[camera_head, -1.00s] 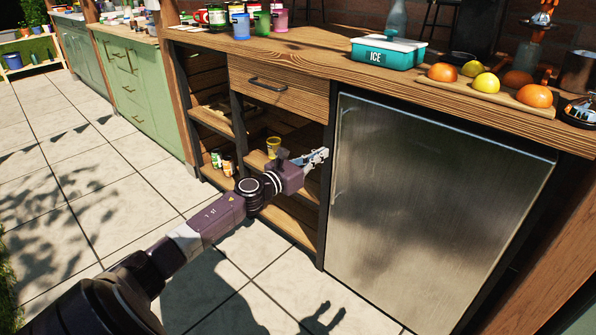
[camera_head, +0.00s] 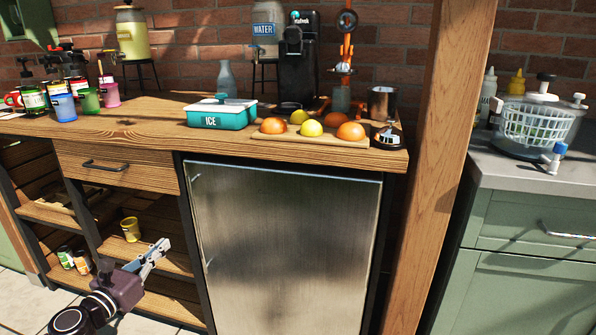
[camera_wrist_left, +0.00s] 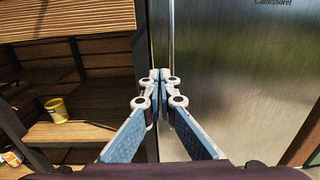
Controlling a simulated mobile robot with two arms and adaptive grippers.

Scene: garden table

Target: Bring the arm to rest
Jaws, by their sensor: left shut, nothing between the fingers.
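My left gripper (camera_head: 158,252) is shut and empty. It is held in the air in front of the open wooden shelves (camera_head: 160,258), a little left of the steel fridge door (camera_head: 285,250). In the left wrist view its fingertips (camera_wrist_left: 159,76) meet in front of the fridge's left edge. I cannot tell from these frames whether they touch anything. My left arm comes in from the lower left in the head view. My right gripper does not show.
A yellow cup (camera_head: 131,229) and several cans (camera_head: 74,259) stand on the shelves. The wooden counter (camera_head: 150,122) above carries cups, a teal ice box (camera_head: 222,116) and a board of fruit. A wooden post (camera_head: 440,180) and green cabinets (camera_head: 525,270) stand at the right.

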